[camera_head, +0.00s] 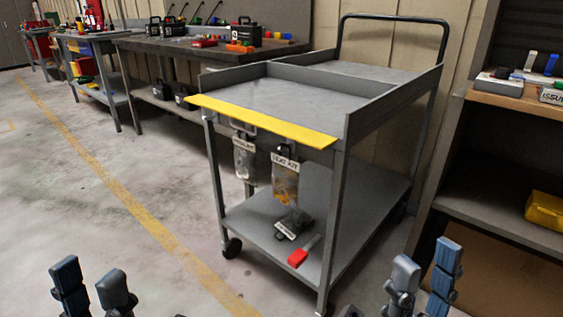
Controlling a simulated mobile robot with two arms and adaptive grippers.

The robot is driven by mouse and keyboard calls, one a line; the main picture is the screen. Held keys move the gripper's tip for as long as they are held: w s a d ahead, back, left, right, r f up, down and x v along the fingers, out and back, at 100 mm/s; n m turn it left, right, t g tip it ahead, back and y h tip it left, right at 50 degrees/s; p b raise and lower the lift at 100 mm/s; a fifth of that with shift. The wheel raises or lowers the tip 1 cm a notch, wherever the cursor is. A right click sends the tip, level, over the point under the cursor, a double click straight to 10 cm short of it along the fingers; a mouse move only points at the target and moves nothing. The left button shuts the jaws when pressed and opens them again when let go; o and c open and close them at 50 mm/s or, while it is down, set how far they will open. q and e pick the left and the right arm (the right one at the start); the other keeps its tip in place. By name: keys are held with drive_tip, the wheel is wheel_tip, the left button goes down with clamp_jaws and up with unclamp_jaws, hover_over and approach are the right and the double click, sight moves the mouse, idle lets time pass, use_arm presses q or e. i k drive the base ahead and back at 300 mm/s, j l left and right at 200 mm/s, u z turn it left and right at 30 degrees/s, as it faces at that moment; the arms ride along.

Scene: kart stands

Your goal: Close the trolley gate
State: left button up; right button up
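The grey trolley (395,102) stands in front of me with a raised rim around its top tray. Its yellow gate (262,120) runs along the tray's near edge. The gate lies folded outward, roughly flat, and the tray floor shows directly behind it. My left gripper (90,281) is at the bottom left, fingers apart and empty. My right gripper (425,272) is at the bottom right, also with fingers apart and empty. Both are nearer to me than the trolley and apart from the gate. The gate's hinge is hidden.
Two labelled bags, one of them clear and yellowish (285,182), hang below the gate. A red-handled tool (303,251) lies on the lower shelf. A wooden-topped shelf unit (510,100) stands close on the right. Workbenches (150,45) line the back left. The floor left of the trolley is clear.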

sight(318, 140)
drive_tip(key=i+j+z, duration=0.15)
drive_tip(key=i+j, duration=0.35)
drive_tip(key=i+j+z, duration=0.15)
drive_tip(key=i+j, duration=0.25)
drive_tip(key=j, duration=0.3)
